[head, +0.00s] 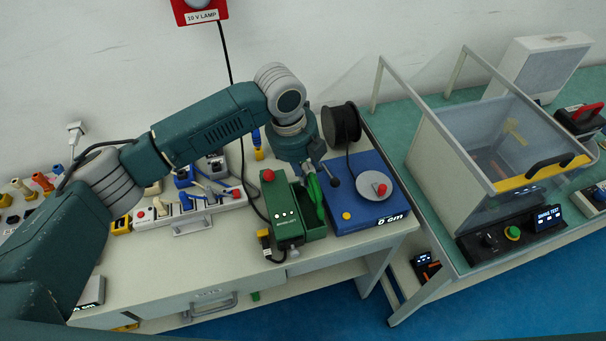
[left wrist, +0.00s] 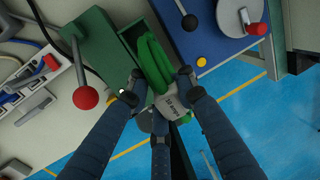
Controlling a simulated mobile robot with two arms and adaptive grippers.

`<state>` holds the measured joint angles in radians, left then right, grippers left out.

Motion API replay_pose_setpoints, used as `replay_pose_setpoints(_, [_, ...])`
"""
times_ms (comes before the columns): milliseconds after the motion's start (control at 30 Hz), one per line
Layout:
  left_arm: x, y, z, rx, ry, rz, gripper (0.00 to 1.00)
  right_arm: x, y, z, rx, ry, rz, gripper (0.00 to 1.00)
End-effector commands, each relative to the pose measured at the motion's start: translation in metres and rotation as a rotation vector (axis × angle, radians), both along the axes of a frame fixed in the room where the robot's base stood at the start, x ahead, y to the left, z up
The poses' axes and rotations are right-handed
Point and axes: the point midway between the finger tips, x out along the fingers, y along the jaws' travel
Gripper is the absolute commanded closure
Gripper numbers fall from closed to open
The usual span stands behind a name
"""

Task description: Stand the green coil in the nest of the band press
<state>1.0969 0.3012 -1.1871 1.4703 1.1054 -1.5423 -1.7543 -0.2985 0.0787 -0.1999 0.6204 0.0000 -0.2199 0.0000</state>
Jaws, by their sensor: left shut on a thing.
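The green coil (head: 316,190) is a long loop of green cord; the left wrist view shows it (left wrist: 152,58) with a pale printed piece (left wrist: 172,104) at its near end. My left gripper (head: 308,172) is shut on it, with the fingers around the pale piece in the left wrist view (left wrist: 164,96). The green band press (head: 287,222) has a red-knobbed lever and, at its right, a green trough-like nest (head: 314,226). The coil hangs upright over the nest; whether it touches the floor of the nest is hidden. My right gripper is not in view.
A power strip (head: 190,210) with plugs and cables lies to the left. A clear-lidded test box (head: 500,150) stands on the right-hand table.

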Motion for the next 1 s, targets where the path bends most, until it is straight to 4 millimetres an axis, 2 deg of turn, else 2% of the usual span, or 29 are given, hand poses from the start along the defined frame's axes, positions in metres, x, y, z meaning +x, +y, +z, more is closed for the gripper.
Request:
replay_pose_setpoints(33, [-0.0118,0.0054,-0.0236,0.025,0.035,-0.003,1.00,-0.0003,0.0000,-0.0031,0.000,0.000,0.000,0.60])
replay_pose_setpoints(1000, [-0.0120,0.0062,-0.0326,0.026,0.037,-0.003,1.00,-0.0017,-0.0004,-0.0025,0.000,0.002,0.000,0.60])
